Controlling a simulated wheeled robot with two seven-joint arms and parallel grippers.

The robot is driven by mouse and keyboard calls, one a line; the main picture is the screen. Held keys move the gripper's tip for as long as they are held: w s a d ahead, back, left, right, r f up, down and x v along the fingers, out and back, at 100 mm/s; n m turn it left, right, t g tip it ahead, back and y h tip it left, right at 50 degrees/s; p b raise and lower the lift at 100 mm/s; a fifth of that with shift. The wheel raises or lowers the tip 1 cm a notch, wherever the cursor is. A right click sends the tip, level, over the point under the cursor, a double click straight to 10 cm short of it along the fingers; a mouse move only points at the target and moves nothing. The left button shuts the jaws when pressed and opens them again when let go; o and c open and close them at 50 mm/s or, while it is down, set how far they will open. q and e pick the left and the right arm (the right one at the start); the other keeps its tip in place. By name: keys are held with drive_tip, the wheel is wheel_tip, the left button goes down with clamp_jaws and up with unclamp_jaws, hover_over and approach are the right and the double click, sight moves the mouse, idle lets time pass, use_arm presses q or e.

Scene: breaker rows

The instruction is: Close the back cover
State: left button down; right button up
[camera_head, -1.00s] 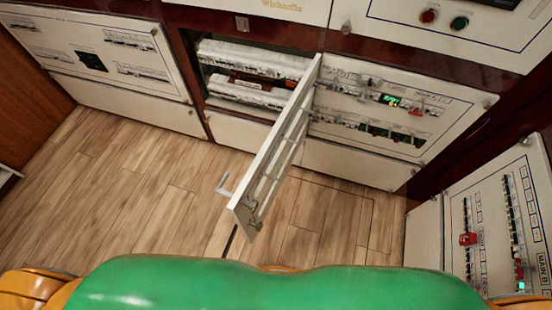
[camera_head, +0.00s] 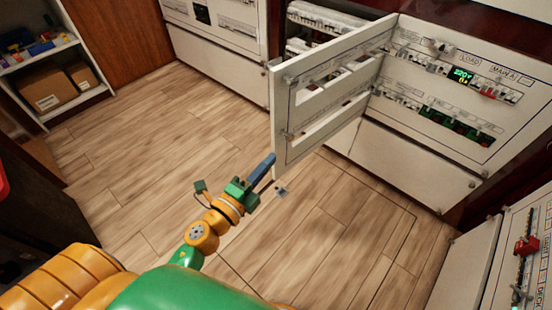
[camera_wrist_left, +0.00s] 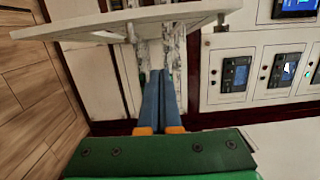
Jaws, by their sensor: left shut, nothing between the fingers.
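The back cover (camera_head: 330,101), a white hinged panel with two long slots, stands open in the head view. It juts out from the cabinet front, with its hinge side at the right of an open breaker compartment (camera_head: 325,18). My left gripper (camera_head: 263,168) is shut and empty, its blue fingers close to the cover's lower free corner. Whether they touch it is unclear. In the left wrist view, the shut fingers (camera_wrist_left: 162,85) point towards the cover's edge (camera_wrist_left: 125,20), which crosses the top of the picture. My right gripper is not in view.
A fixed panel with a green display (camera_head: 463,75) is right of the hinge. Another breaker panel (camera_head: 525,250) stands at lower right. A shelf with cardboard boxes (camera_head: 48,92) is at far left. The wooden floor (camera_head: 150,160) in front is clear.

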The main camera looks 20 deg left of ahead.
sight(278, 128)
use_arm(q)
drive_tip(key=w, duration=0.8)
drive_tip(key=w+a, duration=0.1)
drive_tip(key=w, duration=0.3)
drive_tip(key=shift+f, duration=0.2)
drive_tip(key=shift+w+a, duration=0.15)
drive_tip(key=shift+a, duration=0.25)
drive_tip(key=shift+a+r, duration=0.1)
